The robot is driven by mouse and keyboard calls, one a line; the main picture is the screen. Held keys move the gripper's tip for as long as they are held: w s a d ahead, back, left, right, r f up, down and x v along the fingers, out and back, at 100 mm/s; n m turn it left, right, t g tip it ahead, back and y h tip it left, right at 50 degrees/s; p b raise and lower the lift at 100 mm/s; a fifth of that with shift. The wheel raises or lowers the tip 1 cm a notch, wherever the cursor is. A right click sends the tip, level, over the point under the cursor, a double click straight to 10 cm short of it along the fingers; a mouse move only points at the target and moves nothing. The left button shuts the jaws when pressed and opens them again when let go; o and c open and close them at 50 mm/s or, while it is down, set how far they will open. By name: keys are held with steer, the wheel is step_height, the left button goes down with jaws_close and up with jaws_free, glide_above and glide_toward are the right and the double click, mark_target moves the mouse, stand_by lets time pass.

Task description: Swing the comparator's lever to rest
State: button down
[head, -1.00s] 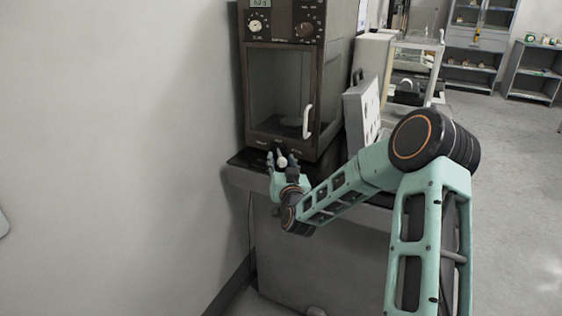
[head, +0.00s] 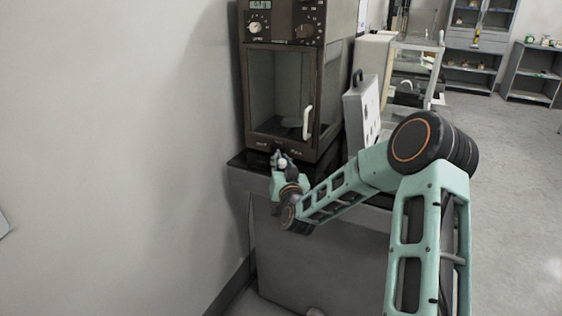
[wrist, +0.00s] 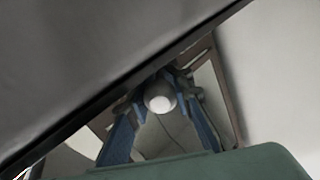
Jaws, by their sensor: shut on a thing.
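The comparator (head: 284,88) is a tall dark brown cabinet with a glass window, a white door handle, and dials and a small display on top. It stands on a dark-topped table against the wall. The lever's pale round knob (head: 282,163) is at the cabinet's lower front edge. My gripper (head: 280,158) is shut on this knob, with a finger on either side. In the wrist view the knob (wrist: 160,98) shows white-faced between my blue-grey fingers (wrist: 160,104). The lever's shaft is hidden, so its angle is unclear.
A light grey case (head: 361,112) stands upright close to the right of the comparator. A glass-sided instrument (head: 415,68) stands behind it. Shelves are at the back right. The wall is close on the left; open floor (head: 512,170) lies to the right.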

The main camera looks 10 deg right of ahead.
mark_target(268, 168)
steer(key=shift+a, duration=0.1)
steer(key=shift+a+m+h+b, duration=0.5)
steer(key=shift+m+h+b, duration=0.15)
steer(key=shift+h, duration=0.25)
steer(key=h, duration=0.1)
steer(key=a+m+h, duration=0.1)
steer(key=m+g+h+b, duration=0.1)
steer(key=h, duration=0.1)
steer(key=shift+w+a+m, duration=0.25)
steer(key=shift+a, duration=0.05)
steer(key=shift+w+a+m+g+h, duration=0.2)
steer(key=shift+a+m+g+h, duration=0.15)
steer(key=shift+m+g+h, duration=0.5)
steer(key=shift+w+a+m+g+h, duration=0.25)
steer(key=shift+m+h, duration=0.4)
steer(key=shift+h, duration=0.6)
steer(key=c, duration=1.7)
jaws_free()
steer(key=shift+s+a, duration=0.1)
